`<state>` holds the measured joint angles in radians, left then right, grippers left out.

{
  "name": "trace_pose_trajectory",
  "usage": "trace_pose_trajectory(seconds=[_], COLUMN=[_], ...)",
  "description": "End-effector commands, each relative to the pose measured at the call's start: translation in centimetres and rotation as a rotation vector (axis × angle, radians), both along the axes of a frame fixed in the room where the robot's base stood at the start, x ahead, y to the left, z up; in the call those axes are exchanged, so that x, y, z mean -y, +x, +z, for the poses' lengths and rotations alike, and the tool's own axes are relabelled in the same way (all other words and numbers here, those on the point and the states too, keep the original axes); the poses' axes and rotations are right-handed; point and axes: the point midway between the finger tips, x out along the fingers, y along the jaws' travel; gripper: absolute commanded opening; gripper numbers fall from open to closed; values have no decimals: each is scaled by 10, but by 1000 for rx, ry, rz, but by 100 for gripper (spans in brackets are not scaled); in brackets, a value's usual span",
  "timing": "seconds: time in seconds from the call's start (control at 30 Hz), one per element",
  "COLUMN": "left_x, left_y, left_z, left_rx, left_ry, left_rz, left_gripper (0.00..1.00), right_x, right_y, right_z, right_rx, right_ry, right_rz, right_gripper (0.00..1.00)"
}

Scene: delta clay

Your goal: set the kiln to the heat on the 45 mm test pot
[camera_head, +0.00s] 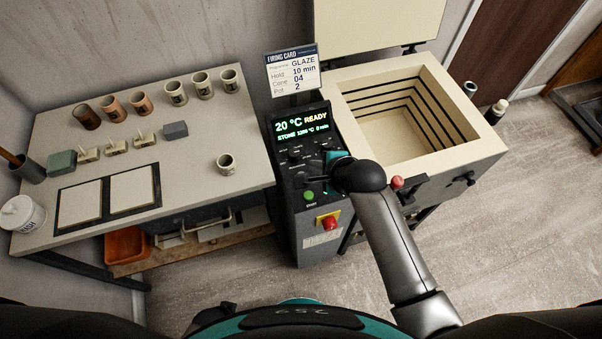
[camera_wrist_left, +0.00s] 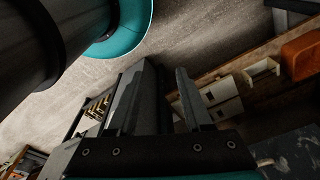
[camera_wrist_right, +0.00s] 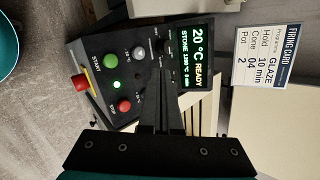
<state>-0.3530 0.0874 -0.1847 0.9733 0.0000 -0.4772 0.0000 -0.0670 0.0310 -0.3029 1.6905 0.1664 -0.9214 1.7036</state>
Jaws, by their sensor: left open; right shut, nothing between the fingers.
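The kiln (camera_head: 484,144) stands open and looks empty inside. Its control panel (camera_head: 288,181) has a lit display (camera_wrist_right: 197,56) reading 20 °C READY, with STONE, a smaller temperature I cannot read surely, and 0 min below. Knobs and a green START button (camera_wrist_right: 110,61) show on the panel. Several test pots (camera_head: 203,86) stand in a back row on the table; one pot (camera_head: 226,164) stands alone near its right edge. Pot sizes are not readable. My right gripper (camera_wrist_right: 164,68) is shut and empty, its tips close over the panel's knobs; contact is unclear. My left gripper (camera_wrist_left: 160,85) is open and empty.
A firing card (camera_head: 292,70) reads GLAZE, Hold 10 min, Cone 04, Pot 2. A red emergency knob (camera_head: 329,223) sits low on the panel front. Two tiles (camera_head: 131,190), small stamps, a grey block (camera_head: 175,130) and a white tub (camera_head: 20,213) are on the table.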

Motion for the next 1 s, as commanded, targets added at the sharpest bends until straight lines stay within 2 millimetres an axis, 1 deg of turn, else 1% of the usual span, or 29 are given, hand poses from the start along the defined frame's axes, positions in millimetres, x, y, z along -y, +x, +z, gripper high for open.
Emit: trace_pose_trajectory(seconds=[0.03,0.2,0.3,0.4,0.53,1.0], left_x=[-2,-8,-10,-12,-13,-14], left_y=[-11,-41,-54,-62,-68,-68], left_z=[-7,-23,-28,-31,-33,-36], left_rx=[-11,-29,-36,-39,-42,-42], left_ry=[2,5,7,6,7,7], left_rz=[-2,-7,-9,-10,-11,-11], left_gripper=[50,50,50,50,50,50], right_x=[-5,-17,-21,-24,-26,-26], right_y=[7,26,33,38,40,40], right_z=[0,-1,-1,-1,-2,-4], right_rx=[-7,-32,-45,-54,-60,-61], right_ry=[41,173,229,267,289,290], right_rz=[-39,-169,-222,-258,-279,-280], right_gripper=[0,0,0,0,0,0])
